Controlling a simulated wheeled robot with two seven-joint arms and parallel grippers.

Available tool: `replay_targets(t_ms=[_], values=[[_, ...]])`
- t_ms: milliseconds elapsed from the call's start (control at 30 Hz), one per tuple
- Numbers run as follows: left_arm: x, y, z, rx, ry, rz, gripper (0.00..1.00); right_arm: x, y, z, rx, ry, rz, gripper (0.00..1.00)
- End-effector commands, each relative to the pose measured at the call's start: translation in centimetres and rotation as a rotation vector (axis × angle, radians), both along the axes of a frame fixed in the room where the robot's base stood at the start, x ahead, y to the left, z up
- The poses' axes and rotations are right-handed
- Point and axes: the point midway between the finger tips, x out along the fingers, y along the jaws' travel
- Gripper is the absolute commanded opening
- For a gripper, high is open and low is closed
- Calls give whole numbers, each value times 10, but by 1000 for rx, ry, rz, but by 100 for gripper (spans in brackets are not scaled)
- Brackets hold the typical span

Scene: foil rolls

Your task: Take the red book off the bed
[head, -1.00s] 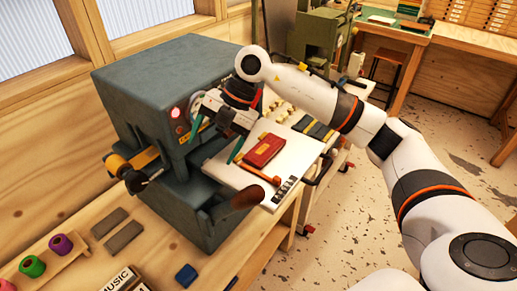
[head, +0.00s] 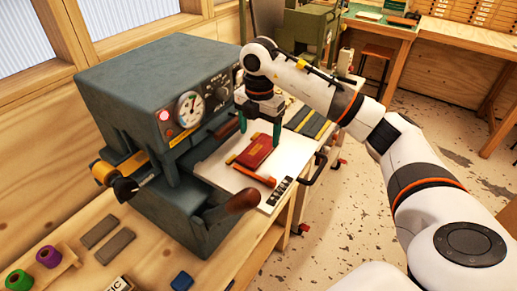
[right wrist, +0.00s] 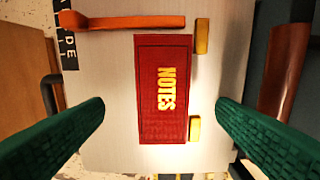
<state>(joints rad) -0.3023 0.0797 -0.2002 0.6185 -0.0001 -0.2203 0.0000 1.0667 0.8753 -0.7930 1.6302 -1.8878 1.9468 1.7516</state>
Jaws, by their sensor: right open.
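The red book (head: 254,152), a flat cover with gold "NOTES" lettering in the right wrist view (right wrist: 148,90), lies on the pale bed (head: 219,176) of a grey press. My right gripper (head: 260,133) is above the book, pointing down. Its green fingers are open, one on either side of the book. In the right wrist view, bare bed shows between each finger (right wrist: 160,112) and the book; nothing is held. Two small yellow blocks (right wrist: 202,36) sit along one long side of the book. My left gripper is not in view.
An orange bar (head: 253,175) lies across the bed near the book's front end. The press body (head: 140,80) with its gauge stands left of the gripper. A brown handle (head: 243,199) sticks up at the bed's front. Dark strips (head: 306,121) lie behind the book.

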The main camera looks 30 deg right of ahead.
Motion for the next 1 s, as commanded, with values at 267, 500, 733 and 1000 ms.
replay_targets(t_ms=[267,500,733,1000], values=[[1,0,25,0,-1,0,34,1,4,-38,1,7,0,80],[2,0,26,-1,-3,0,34,2,4,-50,1,1,1,80],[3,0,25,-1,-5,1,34,2,4,-50,1,1,2,60],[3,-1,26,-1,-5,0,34,2,4,-49,1,1,1,30]])
